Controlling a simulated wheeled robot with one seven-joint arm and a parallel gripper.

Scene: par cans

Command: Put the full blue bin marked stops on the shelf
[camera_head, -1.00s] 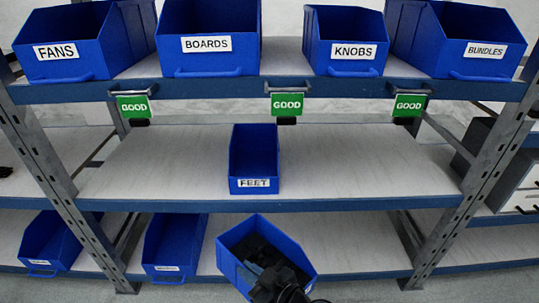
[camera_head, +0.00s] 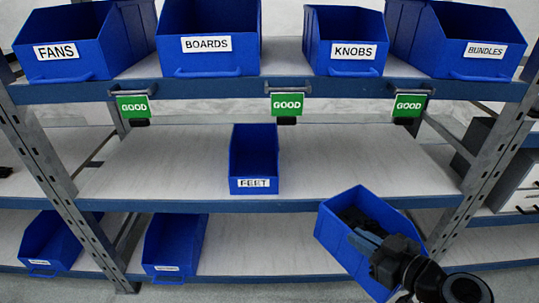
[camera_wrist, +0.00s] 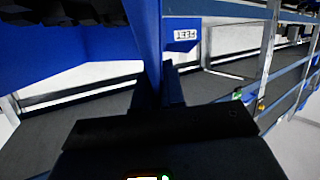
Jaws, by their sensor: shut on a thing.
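A blue bin (camera_head: 343,243) with dark contents is held in front of the shelf rack, tilted in the head view. Its label does not show, so I cannot read a mark on it. My gripper (camera_head: 372,243) is shut on this bin near its front side. In the wrist view the bin (camera_wrist: 70,55) fills the upper left, with dark items at its top. The middle shelf (camera_head: 350,165) carries one blue bin marked FEET (camera_head: 253,160). The held bin overlaps the middle shelf's front edge in the picture, at the right; I cannot tell its exact distance from the rack.
Two bins (camera_head: 172,245) sit low left. The middle shelf is bare either side of FEET.

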